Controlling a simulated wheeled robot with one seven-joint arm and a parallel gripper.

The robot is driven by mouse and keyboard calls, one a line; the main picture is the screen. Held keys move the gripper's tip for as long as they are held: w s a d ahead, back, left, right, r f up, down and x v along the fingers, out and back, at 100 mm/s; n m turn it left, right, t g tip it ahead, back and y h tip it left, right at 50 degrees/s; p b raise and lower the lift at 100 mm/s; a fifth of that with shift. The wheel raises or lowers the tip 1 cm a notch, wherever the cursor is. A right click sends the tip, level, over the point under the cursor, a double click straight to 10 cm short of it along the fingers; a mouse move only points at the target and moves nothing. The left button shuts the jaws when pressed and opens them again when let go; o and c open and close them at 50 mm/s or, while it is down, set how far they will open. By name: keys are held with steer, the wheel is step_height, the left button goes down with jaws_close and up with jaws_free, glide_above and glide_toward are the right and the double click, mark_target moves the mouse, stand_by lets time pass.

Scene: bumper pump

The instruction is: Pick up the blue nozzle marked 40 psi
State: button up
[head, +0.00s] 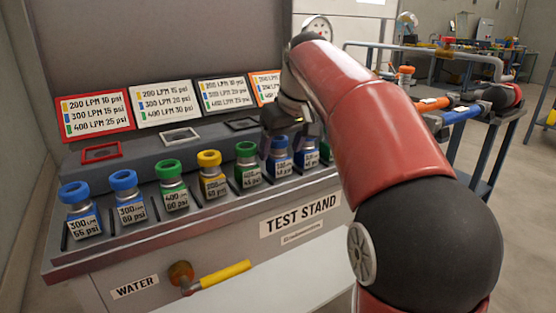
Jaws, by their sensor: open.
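A row of nozzles stands upright in the test stand's front ledge. A blue nozzle (281,158) stands right of the middle, and another blue nozzle (309,153) is beside it. Their labels are too small to read surely, so I cannot tell which is marked 40 psi. Two more blue nozzles stand at the left end, one (82,214) labelled about 55 psi and one (128,202) about 60 psi. My gripper (284,133) is open and empty, just above and behind the right-hand blue nozzles. It partly hides their tops, and my red arm hides the row's right end.
Green nozzles (174,193) and a yellow nozzle (212,180) stand closely between the blue ones. Sign plates (95,115) and empty square frames (180,136) are behind the row. A yellow water valve handle (225,273) sticks out in front. Work tables (465,130) stand at right.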

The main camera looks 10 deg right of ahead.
steer(key=x, duration=0.2)
steer(key=shift+w+f, duration=0.15)
steer(key=shift+f, duration=0.1)
steer(key=shift+r, duration=0.1)
steer(key=c, duration=1.2)
